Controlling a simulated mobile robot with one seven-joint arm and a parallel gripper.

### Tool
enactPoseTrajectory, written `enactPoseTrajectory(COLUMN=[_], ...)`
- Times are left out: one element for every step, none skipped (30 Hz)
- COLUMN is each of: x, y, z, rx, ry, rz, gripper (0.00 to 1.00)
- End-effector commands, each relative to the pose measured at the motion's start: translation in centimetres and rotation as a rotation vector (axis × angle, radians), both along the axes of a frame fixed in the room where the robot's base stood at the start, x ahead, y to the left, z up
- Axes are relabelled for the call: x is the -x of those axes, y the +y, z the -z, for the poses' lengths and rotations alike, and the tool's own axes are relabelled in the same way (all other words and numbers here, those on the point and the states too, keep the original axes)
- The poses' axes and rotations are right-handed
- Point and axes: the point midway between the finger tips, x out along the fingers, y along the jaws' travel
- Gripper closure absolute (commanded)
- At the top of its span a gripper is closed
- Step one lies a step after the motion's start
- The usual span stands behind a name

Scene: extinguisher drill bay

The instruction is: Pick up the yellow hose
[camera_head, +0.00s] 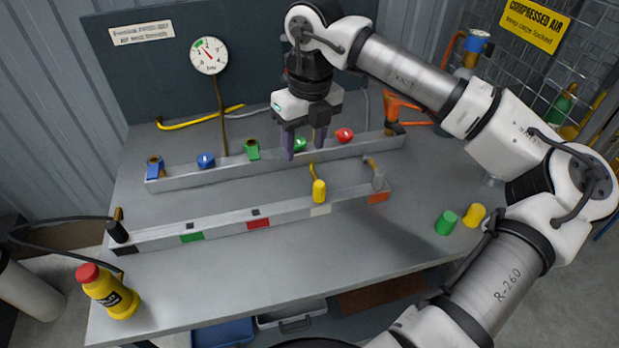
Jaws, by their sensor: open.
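A yellow fitting (319,191) with a short brass-yellow stub above it stands at the front rail (215,231), above a whitish label. A long thin yellow hose (200,119) lies curved on the bench at the back left, near the gauge. I cannot tell which of the two the task means. My gripper (303,150) points down, open and empty, above the back rail (190,180). It is behind the yellow fitting in the picture and apart from it. Its fingers partly cover a green fitting (300,145).
The back rail also holds blue, green and red fittings. A black fitting (117,231) and a grey one (379,181) are at the front rail's ends. A yellow bottle (108,292) stands front left. Green (447,222) and yellow (474,214) caps lie right.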

Motion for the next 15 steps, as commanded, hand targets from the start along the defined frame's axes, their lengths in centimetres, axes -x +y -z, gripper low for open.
enactPoseTrajectory(x=[-0.3,-0.4,-0.4,-0.5,-0.5,-0.5,-0.5,-0.5,-0.5,-0.5,-0.4,-0.5,-0.5,-0.4,-0.4], y=[-1.4,-2.0,-2.5,-2.8,-3.0,-3.1,-3.2,-3.2,-3.1,-3.1,-3.1,-3.1,-3.1,-3.1,-3.0], z=[-0.2,-0.2,-0.3,-0.2,-0.1,0.3,0.6,1.1,1.8,2.4,3.0,3.8,4.4,5.0,5.7], rx=[0.035,0.051,0.065,0.073,0.078,0.081,0.081,0.08,0.08,0.079,0.078,0.078,0.076,0.079,0.076], ry=[-0.003,-0.004,-0.004,-0.004,-0.004,-0.004,-0.004,-0.002,0.0,-0.001,0.0,-0.002,0.0,-0.001,-0.001], rz=[0.031,0.044,0.056,0.063,0.067,0.07,0.071,0.071,0.07,0.069,0.069,0.069,0.069,0.068,0.068], gripper=[0.5,0.5,0.5,0.5,0.5,0.5,0.5,0.5,0.5,0.5,0.5,0.5,0.5,0.5,0.5])
